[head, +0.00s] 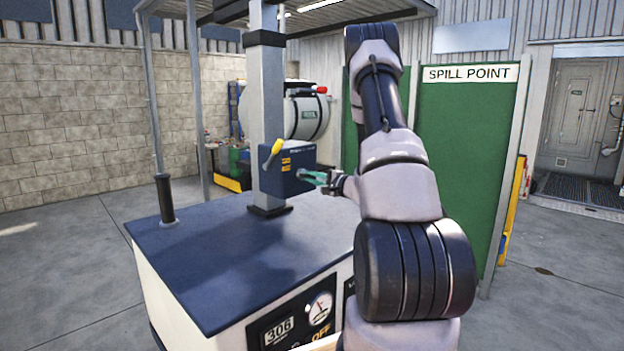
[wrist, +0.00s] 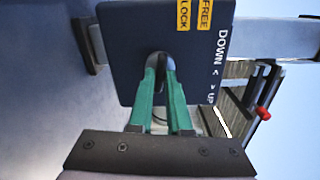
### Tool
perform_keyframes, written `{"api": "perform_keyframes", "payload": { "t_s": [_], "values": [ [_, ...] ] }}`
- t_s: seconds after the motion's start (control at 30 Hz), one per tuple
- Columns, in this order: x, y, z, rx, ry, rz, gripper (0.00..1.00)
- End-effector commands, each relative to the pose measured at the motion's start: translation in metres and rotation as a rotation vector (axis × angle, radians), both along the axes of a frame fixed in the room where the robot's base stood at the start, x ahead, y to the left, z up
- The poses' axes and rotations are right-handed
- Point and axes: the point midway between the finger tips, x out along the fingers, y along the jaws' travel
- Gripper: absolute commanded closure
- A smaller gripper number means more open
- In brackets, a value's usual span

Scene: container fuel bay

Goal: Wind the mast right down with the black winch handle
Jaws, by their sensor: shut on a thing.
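The grey mast (head: 264,90) stands upright on the dark blue cabinet top (head: 215,260), with black collars. A blue winch box (head: 290,182) is fixed to it. In the wrist view the box face (wrist: 200,75) reads FREE, LOCK, DOWN and UP. A yellow lever (head: 273,152) on the box's left side tilts up and right. My gripper (head: 310,176), with green fingers, is at the box's right face. In the wrist view its fingertips (wrist: 160,72) are shut at the black winch handle (wrist: 158,60), which they mostly hide.
A black upright grip (head: 165,198) stands at the cabinet's left edge. A gauge (head: 319,308) and a 306 counter are on the cabinet's front. A green SPILL POINT panel (head: 462,150) stands behind my arm. Open floor lies left of the cabinet.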

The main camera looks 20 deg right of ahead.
Motion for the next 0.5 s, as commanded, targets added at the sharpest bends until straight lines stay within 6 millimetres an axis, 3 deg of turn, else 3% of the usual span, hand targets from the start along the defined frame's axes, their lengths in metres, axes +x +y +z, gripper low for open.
{"api": "perform_keyframes", "payload": {
  "t_s": [0.5],
  "values": [
    [-0.0004,0.0001,-0.0004,-0.145,-0.05,0.0,1.0]
  ]
}}
